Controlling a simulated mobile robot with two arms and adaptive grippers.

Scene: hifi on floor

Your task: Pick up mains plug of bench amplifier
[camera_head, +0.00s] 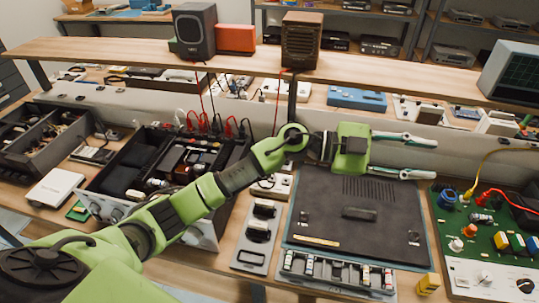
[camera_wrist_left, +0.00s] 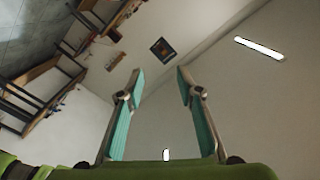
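My left gripper (camera_head: 436,158) reaches in from the left over the bench. Its two teal fingers are spread apart, pointing right, with nothing between them. The left wrist view also shows this gripper (camera_wrist_left: 160,76) open and empty, facing the wall and ceiling. An opened unit with knobs (camera_head: 117,213), possibly the bench amplifier, stands left of the middle, partly behind my left arm. I cannot make out the mains plug for certain. Dark rounded pieces sit on a grey plate (camera_head: 248,256) below my forearm. My right gripper is not in view.
A dark mat (camera_head: 325,222) with a small dark block (camera_head: 360,213) lies below the gripper. A green board (camera_head: 460,215) with cables is at right. A raised shelf (camera_head: 120,50) carrying speakers (camera_head: 302,40) runs behind. A compartment tray (camera_head: 338,272) lies in front.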

